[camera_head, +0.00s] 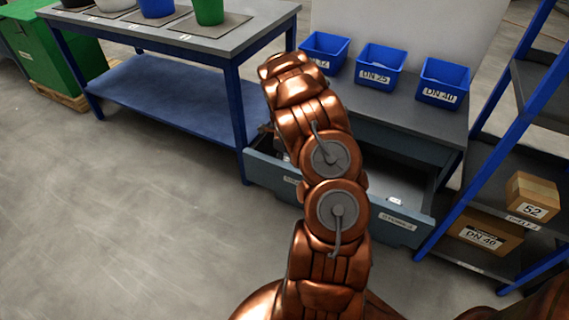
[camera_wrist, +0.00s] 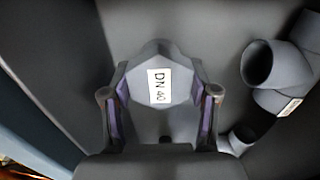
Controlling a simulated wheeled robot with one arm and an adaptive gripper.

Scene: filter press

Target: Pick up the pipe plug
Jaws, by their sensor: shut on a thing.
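The pipe plug (camera_wrist: 160,82) is a grey, faceted piece with a white label reading "DN 40". It shows in the middle of the wrist view. My gripper (camera_wrist: 160,98) is shut on it, with one finger on each side. The floor of the drawer (camera_wrist: 140,20) lies behind the plug; I cannot tell whether the plug touches it. In the head view my copper-coloured arm reaches toward the open drawer (camera_head: 400,222) and hides my gripper and the plug.
Grey pipe fittings (camera_wrist: 275,65) lie to the right of the plug in the wrist view. Blue bins (camera_head: 380,68) stand on the cabinet top (camera_head: 400,105) above the drawer. A blue-framed bench (camera_head: 160,100) is at left, and a shelf with cardboard boxes (camera_head: 487,232) at right.

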